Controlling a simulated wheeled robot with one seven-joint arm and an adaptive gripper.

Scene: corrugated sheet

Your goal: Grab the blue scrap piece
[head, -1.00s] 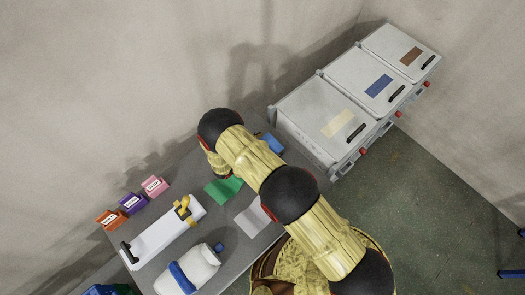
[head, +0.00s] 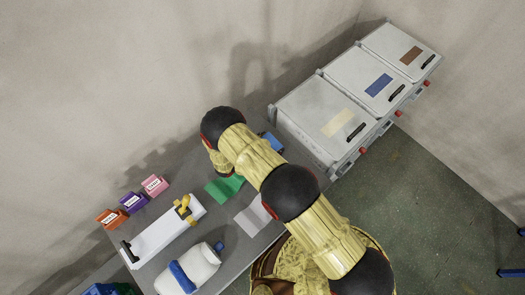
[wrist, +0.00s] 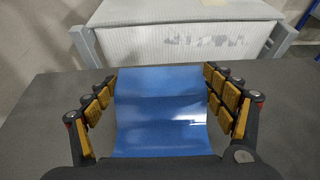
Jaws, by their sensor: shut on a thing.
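The blue scrap piece (wrist: 161,110) is a bent, glossy blue sheet that fills the space between the yellow-padded fingers of my gripper (wrist: 160,88) in the wrist view. The fingers are shut on it, with pads along its left and right edges. In the head view part of the blue scrap piece (head: 273,143) shows at the far end of the grey table, beyond my arm. My arm hides the gripper in that view.
A green sheet (head: 222,188) and a pale sheet (head: 252,217) lie on the table (head: 228,262). Lidded grey bins (head: 325,118) stand beyond the table.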

